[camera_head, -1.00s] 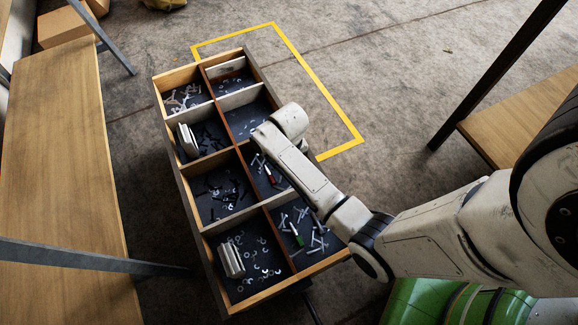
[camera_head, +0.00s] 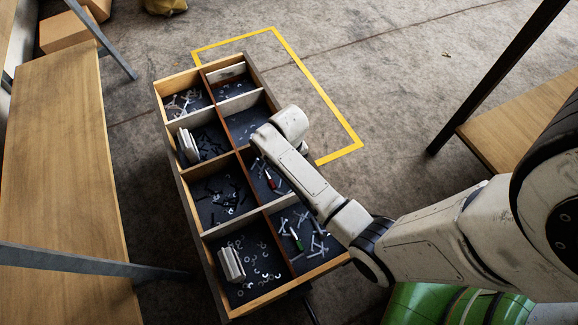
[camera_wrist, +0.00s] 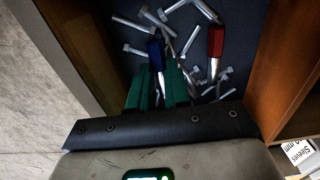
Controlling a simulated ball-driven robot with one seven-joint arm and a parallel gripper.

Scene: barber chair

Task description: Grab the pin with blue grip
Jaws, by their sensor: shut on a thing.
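The pin with the blue grip (camera_wrist: 155,52) shows in the wrist view with its grip beyond my fingertips and its metal shank running back between them. My gripper (camera_wrist: 158,84) has green fingers, shut on this pin. The pin is in or just above a dark-floored compartment; I cannot tell whether it touches the floor. In the head view my arm covers the fingers, and I cannot make out the blue grip.
A red-grip pin (camera_wrist: 216,42) lies right of the blue one among several loose bolts. Wooden walls (camera_wrist: 283,75) bound the compartment. The divided box (camera_head: 181,185) has several compartments; one holds a green-grip pin (camera_head: 297,240). A wooden bench (camera_head: 60,170) stands at left.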

